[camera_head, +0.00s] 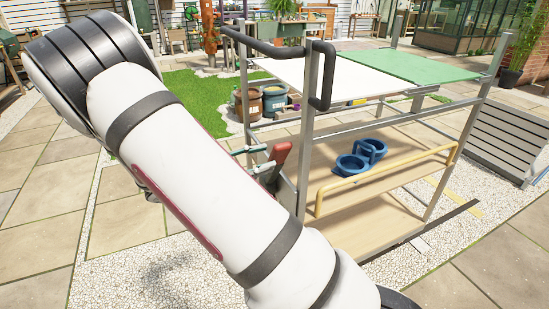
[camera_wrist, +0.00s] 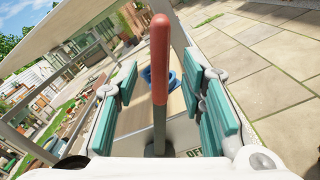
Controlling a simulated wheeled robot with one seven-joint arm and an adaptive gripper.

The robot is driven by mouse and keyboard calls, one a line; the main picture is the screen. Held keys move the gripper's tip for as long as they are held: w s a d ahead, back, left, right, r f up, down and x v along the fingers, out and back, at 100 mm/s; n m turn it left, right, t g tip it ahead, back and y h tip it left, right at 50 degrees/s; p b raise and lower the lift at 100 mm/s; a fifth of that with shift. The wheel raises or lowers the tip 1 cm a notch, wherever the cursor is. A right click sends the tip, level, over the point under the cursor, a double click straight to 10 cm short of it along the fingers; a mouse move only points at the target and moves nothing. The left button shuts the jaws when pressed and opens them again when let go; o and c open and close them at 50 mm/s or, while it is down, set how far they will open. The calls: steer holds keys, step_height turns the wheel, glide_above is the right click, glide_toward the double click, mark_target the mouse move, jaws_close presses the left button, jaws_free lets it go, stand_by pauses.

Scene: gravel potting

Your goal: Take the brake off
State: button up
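The brake lever (camera_head: 281,160) has a red grip and stands at the left end of the trolley (camera_head: 305,150). In the wrist view the red grip (camera_wrist: 159,65) rises on a grey shaft between the teal finger pads. My gripper (camera_wrist: 160,82) is open around the lever, with a visible gap on both sides. In the head view its teal fingers (camera_head: 252,159) show just left of the grip, and my arm hides the rest. A partly hidden dark label (camera_wrist: 195,152), apparently "OFF", is right of the lever's foot in the wrist view.
The trolley has a white and green top (camera_head: 410,66), a black push handle (camera_head: 325,75) and a yellow rail (camera_head: 385,180). Blue pots (camera_head: 362,157) stand on its wooden shelf. A grey slatted crate (camera_head: 508,140) is at the right. Paving lies open at the left.

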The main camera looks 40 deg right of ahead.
mark_target(271, 156)
steer(key=shift+b+x, duration=0.3)
steer(key=shift+x, duration=1.85)
jaws_close()
